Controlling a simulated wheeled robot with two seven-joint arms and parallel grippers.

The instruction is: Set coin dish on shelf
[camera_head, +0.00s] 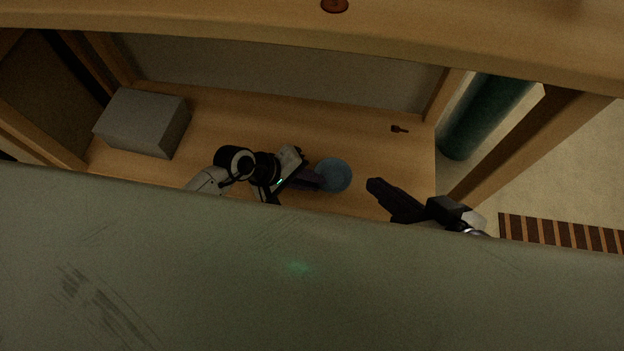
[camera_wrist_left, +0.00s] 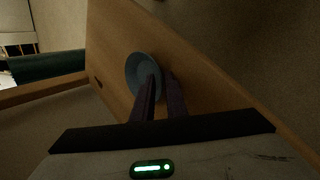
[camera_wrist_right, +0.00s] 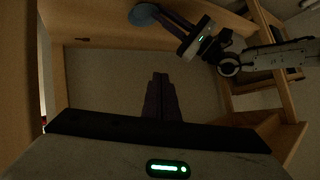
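The coin dish (camera_head: 334,175) is a round blue-grey dish on the wooden shelf board (camera_head: 375,150), right of centre. It also shows in the left wrist view (camera_wrist_left: 140,72) and at the top of the right wrist view (camera_wrist_right: 144,14). My left gripper (camera_head: 316,180) is at the dish's edge; in the left wrist view its fingers (camera_wrist_left: 163,80) stand apart, one over the dish and one just outside the rim. Whether they touch the rim is unclear. My right gripper (camera_head: 374,186) is right of the dish, with its fingers together (camera_wrist_right: 161,78) and empty.
A grey box (camera_head: 143,122) stands at the board's left. A small dark key-like item (camera_head: 399,129) lies at the right. Wooden posts and a top rail (camera_head: 300,30) frame the space. A dark green cylinder (camera_head: 485,115) stands beyond the right post. A large grey-green surface fills the foreground.

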